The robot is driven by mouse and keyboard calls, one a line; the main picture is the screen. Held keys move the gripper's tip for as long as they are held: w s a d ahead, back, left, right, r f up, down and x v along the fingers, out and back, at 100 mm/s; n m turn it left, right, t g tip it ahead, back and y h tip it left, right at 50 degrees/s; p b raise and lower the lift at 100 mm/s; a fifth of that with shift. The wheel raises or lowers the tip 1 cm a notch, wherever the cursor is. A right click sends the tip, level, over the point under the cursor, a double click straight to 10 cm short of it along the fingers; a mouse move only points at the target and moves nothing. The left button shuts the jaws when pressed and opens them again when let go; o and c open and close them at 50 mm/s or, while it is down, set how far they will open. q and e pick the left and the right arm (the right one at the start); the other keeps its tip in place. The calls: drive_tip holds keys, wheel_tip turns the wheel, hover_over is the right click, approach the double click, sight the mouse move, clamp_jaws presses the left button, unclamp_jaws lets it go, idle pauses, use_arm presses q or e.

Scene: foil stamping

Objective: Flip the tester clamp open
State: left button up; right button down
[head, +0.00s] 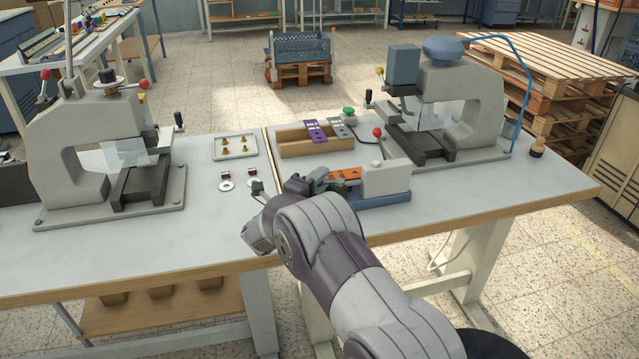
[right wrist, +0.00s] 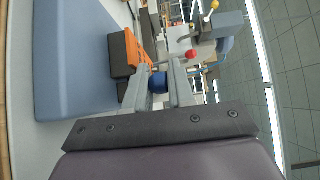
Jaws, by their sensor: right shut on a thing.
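The tester stands on the right-hand table in the head view, with a blue base (head: 385,201), a pale grey block (head: 384,178) and an orange part (head: 346,174) at its left end. My right gripper (head: 318,183) is at the left end of the tester, beside the orange part. In the right wrist view its two fingers (right wrist: 158,82) are closed around a small dark blue knob, next to the orange part (right wrist: 134,52) and the blue base (right wrist: 80,60). The gripper and wrist hide part of the clamp in the head view. My left gripper is not in view.
Behind the tester are a wooden box (head: 303,149) with purple and grey cards and a press (head: 468,100) with a red-knobbed lever (head: 377,132). Another press (head: 75,150) stands at left. A tray (head: 236,147) with brass pieces and small washers lie between.

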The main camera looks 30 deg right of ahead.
drive_tip(key=c, duration=1)
unclamp_jaws()
drive_tip(key=shift+o, duration=0.2)
